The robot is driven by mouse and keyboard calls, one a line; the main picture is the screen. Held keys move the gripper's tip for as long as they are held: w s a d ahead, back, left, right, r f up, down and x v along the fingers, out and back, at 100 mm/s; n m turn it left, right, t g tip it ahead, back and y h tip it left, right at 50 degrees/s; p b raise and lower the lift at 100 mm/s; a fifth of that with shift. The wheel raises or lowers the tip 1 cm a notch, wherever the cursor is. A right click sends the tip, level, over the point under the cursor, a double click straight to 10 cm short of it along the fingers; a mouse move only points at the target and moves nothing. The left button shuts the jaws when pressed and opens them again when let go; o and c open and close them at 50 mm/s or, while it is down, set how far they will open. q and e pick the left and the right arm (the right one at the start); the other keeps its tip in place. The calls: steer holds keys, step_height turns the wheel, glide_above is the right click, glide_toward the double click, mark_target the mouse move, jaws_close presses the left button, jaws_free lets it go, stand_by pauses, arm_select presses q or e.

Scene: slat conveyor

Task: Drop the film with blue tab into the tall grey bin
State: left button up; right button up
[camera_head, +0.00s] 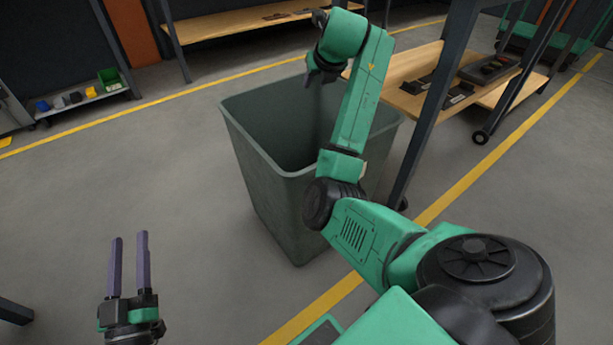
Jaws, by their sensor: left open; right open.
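The tall grey bin (268,202) stands upright on the floor in the middle of the head view, with its open top toward me. My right gripper (322,78) is over the bin's opening, partly hidden by its own green arm. It is open, and I see nothing held in it. My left gripper (129,238) is at the lower left, open and empty, with its two fingers pointing up, apart from the bin. The film with blue tab is not visible; the bottom of the bin is hidden from here.
A wooden workbench (412,66) with dark items on it stands right of the bin, its dark post close to the bin. Another wooden shelf (235,24) is at the back. A low trolley (85,98) with small bins is at the back left. The floor left of the bin is clear.

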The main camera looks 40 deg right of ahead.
arm_select(q)
steer(key=s+d+f+g+y+p, duration=0.1)
steer(key=s+f+g+p, duration=0.5)
steer(key=s+f, duration=0.6)
step_height(320, 180, down, 4)
steer(key=shift+d+f+g+y, duration=0.15)
steer(key=shift+g+y, duration=0.15)
steer(key=shift+g, duration=0.8)
arm_select(e)
steer(key=v, duration=1.4)
arm_select(q)
steer(key=shift+s, duration=0.1)
arm_select(e)
steer(key=shift+s, duration=0.1)
